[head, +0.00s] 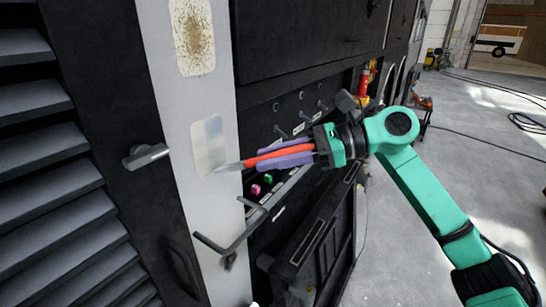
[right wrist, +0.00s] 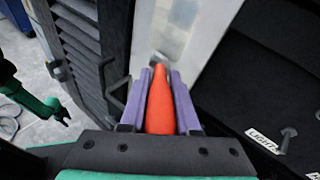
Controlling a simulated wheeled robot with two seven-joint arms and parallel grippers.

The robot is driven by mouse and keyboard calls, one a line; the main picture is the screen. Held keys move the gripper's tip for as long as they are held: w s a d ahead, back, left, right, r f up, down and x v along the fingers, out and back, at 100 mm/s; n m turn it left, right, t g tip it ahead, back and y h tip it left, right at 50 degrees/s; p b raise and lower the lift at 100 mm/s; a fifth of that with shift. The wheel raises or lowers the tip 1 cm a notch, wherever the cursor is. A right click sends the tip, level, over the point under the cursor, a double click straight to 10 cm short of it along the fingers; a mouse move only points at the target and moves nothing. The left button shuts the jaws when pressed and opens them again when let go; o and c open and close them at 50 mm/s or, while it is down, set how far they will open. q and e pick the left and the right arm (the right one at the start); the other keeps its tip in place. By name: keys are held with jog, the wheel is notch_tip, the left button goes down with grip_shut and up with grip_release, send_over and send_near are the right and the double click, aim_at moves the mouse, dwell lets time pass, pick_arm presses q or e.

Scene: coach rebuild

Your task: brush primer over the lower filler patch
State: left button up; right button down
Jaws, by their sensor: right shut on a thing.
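The lower filler patch (head: 207,142) is a pale beige-grey rectangle on the light grey vertical panel. It also shows in the right wrist view (right wrist: 171,43). My right gripper (head: 285,155) has its purple fingers shut on the red-orange handle of a brush (head: 271,155). The brush lies nearly level, and its grey tip points left at the patch's lower right edge. In the right wrist view the brush (right wrist: 159,105) points up at the patch. I cannot tell whether the tip touches. A green arm end (right wrist: 57,112), apparently my left, shows small in the right wrist view; its jaws are unclear.
An upper patch (head: 193,36), speckled brown, is above on the same panel (head: 160,70). A grey handle (head: 147,155) juts out left of the lower patch. A bent grey rail (head: 232,243) sticks out below. A dark recess with levers (head: 300,115) is at right.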

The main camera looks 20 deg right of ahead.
jog(key=shift+s+a+f, duration=0.1)
jog(key=shift+s+a, duration=0.35)
jog(key=shift+a, duration=0.15)
pick_arm(q)
notch_tip(320, 180, up, 7)
jog(key=p, duration=0.8)
jog(key=shift+r, duration=0.15)
pick_arm(e)
notch_tip(320, 180, up, 11)
jog(key=shift+f, duration=0.15)
pick_arm(q)
notch_tip(320, 180, down, 5)
jog(key=b, duration=0.4)
jog(key=shift+r+b, duration=0.2)
jog(key=shift+b, duration=0.1)
pick_arm(e)
jog(key=s+d, duration=0.4)
jog(key=shift+s, duration=0.3)
pick_arm(q)
jog(key=shift+f, duration=0.15)
